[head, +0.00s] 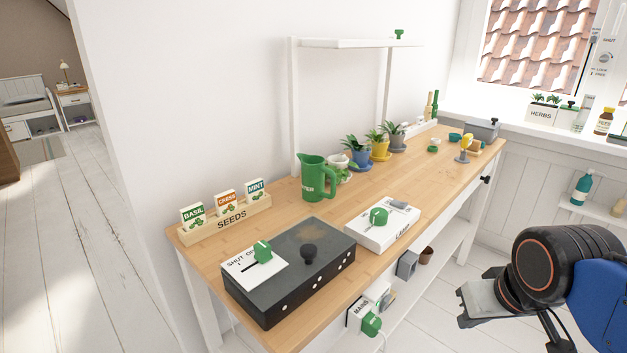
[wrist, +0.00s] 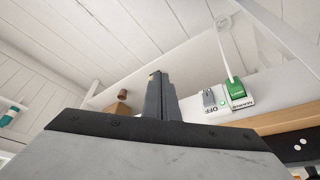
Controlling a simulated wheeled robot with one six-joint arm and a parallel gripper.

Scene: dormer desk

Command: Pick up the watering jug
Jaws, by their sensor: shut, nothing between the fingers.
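The watering jug (head: 318,177) is green with white lettering and a handle on its right side. It stands upright on the wooden desk (head: 290,222), left of the potted plants, in the head view. My gripper shows at the right edge of the head view (head: 468,306), out in front of the desk and well apart from the jug. In the wrist view its fingers (wrist: 157,95) are together with nothing between them. The jug does not show in the wrist view.
A dark box (head: 290,278) with a knob and a white lamp switch box (head: 382,228) stand on the desk in front of the jug. A seed rack (head: 228,222) is to its left, potted plants (head: 358,151) to its right.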

